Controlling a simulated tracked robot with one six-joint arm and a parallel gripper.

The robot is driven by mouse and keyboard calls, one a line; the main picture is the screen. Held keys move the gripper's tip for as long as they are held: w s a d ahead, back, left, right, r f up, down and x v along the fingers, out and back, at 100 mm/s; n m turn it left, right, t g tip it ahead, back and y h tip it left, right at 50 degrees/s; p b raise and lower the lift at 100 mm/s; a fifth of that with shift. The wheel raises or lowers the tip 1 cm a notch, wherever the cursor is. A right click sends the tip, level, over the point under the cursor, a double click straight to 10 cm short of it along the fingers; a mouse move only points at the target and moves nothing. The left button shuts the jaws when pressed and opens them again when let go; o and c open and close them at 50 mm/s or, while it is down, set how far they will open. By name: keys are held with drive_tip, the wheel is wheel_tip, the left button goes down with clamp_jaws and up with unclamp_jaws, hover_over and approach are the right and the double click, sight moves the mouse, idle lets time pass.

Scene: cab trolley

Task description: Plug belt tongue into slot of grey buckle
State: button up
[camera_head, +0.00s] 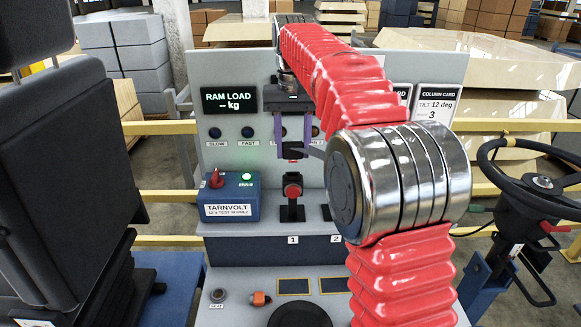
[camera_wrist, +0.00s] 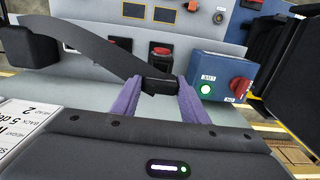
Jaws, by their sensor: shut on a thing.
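My gripper (camera_head: 293,150) has two purple fingers pointing down in front of the upright panel. It is shut on the dark belt tongue (camera_wrist: 157,86), which shows between the fingertips in the wrist view (camera_wrist: 158,92). The dark belt strap (camera_wrist: 95,45) runs from the tongue to the upper left there. A black holder with a red button (camera_head: 292,190) stands upright above label 1, below and apart from the tongue. Another dark holder (camera_head: 326,212) near label 2 is mostly hidden by my arm. In the wrist view two red-buttoned holders show beyond the fingers; I cannot tell which is the grey buckle.
A blue TARNVOLT box (camera_head: 231,197) with a red knob and lit green lamp stands left of the holders. A black seat (camera_head: 70,150) is at left and a steering wheel (camera_head: 545,185) at right. The grey panel (camera_head: 235,70) stands close behind my gripper.

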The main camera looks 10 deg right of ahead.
drive_tip(key=shift+r, duration=0.75)
drive_tip(key=shift+d, duration=0.1)
drive_tip(key=s+d, duration=0.2)
drive_tip(key=d, duration=0.9)
drive_tip(key=shift+s+d+r, duration=0.2)
drive_tip(key=shift+d+r, duration=0.05)
drive_tip(key=shift+r, duration=0.15)
drive_tip(key=shift+f, duration=0.1)
drive_tip(key=shift+f, duration=2.8)
drive_tip(key=shift+f, duration=0.5)
